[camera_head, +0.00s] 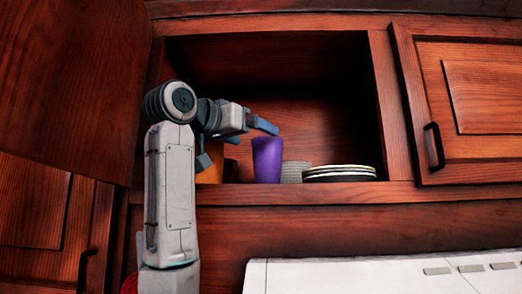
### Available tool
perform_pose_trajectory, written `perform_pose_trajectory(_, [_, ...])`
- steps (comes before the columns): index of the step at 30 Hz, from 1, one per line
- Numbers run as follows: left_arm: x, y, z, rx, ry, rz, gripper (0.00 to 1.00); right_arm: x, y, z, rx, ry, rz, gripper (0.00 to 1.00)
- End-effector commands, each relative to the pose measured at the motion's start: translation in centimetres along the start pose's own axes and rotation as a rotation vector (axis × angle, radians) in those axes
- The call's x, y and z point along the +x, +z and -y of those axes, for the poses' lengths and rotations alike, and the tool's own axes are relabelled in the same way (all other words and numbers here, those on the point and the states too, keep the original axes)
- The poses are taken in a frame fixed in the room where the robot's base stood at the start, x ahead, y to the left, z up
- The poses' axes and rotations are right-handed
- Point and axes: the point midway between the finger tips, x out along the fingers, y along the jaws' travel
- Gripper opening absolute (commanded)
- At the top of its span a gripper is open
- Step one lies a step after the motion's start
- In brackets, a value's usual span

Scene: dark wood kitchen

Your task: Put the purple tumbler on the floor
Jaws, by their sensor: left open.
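The purple tumbler (267,160) stands upright on the floor of an open cupboard (330,193), near its front edge. My left arm rises at the left, and its left gripper (262,128) reaches into the cupboard opening with blue fingers. One finger shows just above and beside the tumbler's rim at its upper left. The gripper is open and nothing is held. I cannot tell whether a finger touches the tumbler. My right gripper is out of view, and so is the room's floor.
A stack of plates (339,174) and a grey ribbed stack (294,172) stand just right of the tumbler. An orange item (211,168) is partly hidden behind my arm. A cupboard door with a black handle (434,146) is at the right. A white appliance (390,275) is below.

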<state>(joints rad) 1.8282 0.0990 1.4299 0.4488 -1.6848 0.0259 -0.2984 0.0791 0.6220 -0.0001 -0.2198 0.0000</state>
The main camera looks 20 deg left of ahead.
Motion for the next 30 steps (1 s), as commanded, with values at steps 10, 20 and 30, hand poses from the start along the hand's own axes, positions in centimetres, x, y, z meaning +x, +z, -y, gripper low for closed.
perform_pose_trajectory(10, [-6.0, 0.2, 0.0, 0.001, 0.0, -0.001, 0.9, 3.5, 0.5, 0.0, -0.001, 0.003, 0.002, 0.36])
perform_pose_trajectory(20, [-6.7, 0.0, 0.0, 0.0, 0.0, 0.0, 0.9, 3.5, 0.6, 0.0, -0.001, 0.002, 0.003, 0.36])
perform_pose_trajectory(30, [-6.7, 0.0, 0.0, 0.0, 0.0, 0.0, 0.9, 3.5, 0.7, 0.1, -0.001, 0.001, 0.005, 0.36])
